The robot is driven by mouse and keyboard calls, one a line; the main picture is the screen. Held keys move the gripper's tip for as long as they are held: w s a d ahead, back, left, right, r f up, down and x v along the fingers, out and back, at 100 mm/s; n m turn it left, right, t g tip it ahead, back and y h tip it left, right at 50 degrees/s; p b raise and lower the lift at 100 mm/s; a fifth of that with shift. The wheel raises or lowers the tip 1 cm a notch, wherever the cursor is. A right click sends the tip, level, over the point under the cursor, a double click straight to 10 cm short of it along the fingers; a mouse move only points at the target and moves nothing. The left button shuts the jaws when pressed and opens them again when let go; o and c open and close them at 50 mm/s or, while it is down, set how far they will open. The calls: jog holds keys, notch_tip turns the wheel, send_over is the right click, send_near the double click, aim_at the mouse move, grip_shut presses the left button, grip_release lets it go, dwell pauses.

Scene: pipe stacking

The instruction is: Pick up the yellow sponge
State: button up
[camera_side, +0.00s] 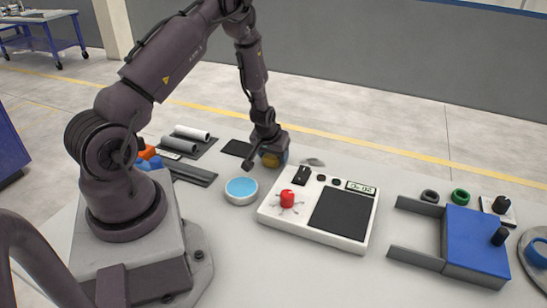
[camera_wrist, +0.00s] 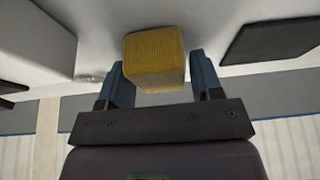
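The yellow sponge (camera_wrist: 152,55) is a textured block in the wrist view, between the two blue fingers of my gripper (camera_wrist: 161,72). One finger is on each side of it. A small gap seems to show on the left, and the sponge is very near the right finger. In the side view my gripper (camera_side: 270,153) is low over the table, and the sponge (camera_side: 272,160) shows partly behind it. The fingers look open around the sponge, with no clear grip. Its underside is hidden.
A white bowl with blue inside (camera_side: 241,190) is close in front of my gripper. A white board with a red knob (camera_side: 320,207) is to the right. A dark flat pad (camera_side: 236,148) lies just left. Grey and white pipes (camera_side: 190,134) lie farther left.

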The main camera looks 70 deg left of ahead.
jog(key=c, duration=0.6)
jog(key=shift+o, duration=0.2)
jog(key=shift+r, duration=0.5)
notch_tip(320, 180, up, 3)
jog(key=shift+f, duration=0.15)
jog(key=s+d+r, duration=0.8)
jog(key=s+r, duration=0.1)
jog(key=s, duration=0.2)
jog(key=shift+s+r, duration=0.2)
jog(key=shift+s, duration=0.05)
